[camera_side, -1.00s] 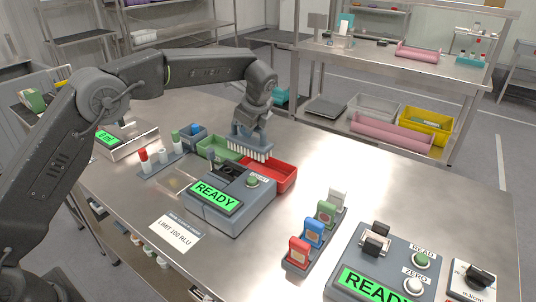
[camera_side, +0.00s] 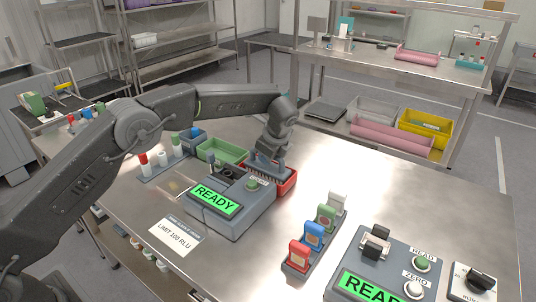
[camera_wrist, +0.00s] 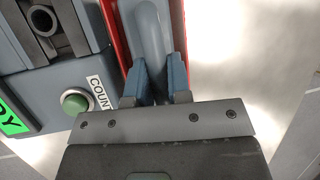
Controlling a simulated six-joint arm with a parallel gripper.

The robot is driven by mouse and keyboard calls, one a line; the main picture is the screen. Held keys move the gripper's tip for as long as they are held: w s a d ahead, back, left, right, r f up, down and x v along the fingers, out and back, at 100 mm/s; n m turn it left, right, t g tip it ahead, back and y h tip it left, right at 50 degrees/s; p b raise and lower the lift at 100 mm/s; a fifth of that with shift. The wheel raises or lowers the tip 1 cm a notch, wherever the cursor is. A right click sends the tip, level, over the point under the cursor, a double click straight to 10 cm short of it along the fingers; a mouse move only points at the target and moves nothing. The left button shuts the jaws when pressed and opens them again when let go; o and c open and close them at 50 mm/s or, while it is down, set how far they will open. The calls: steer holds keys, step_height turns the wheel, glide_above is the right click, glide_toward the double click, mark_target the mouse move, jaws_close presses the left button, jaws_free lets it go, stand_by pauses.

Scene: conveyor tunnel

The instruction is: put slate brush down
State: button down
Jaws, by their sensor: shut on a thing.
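The slate brush (camera_side: 265,171) has a blue-grey body and pale bristles facing down. It sits low in or just over the red tray (camera_side: 287,186); whether its bristles touch the tray floor I cannot tell. My gripper (camera_side: 272,156) is shut on the brush's handle from above. In the wrist view, the brush (camera_wrist: 150,35) runs away between the two blue-grey fingers of my gripper (camera_wrist: 157,82), with the red tray's wall (camera_wrist: 115,38) beside it.
A green tray (camera_side: 222,151) lies left of the red tray. A grey counter box with a READY screen (camera_side: 215,198) stands close in front. A rack of coloured blocks (camera_side: 313,235) stands front right. The steel table (camera_side: 390,185) is clear to the right.

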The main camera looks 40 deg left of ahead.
steer(key=shift+f, duration=0.1)
steer(key=c, duration=1.1)
jaws_free()
steer(key=shift+o, duration=0.2)
steer(key=v, duration=1.2)
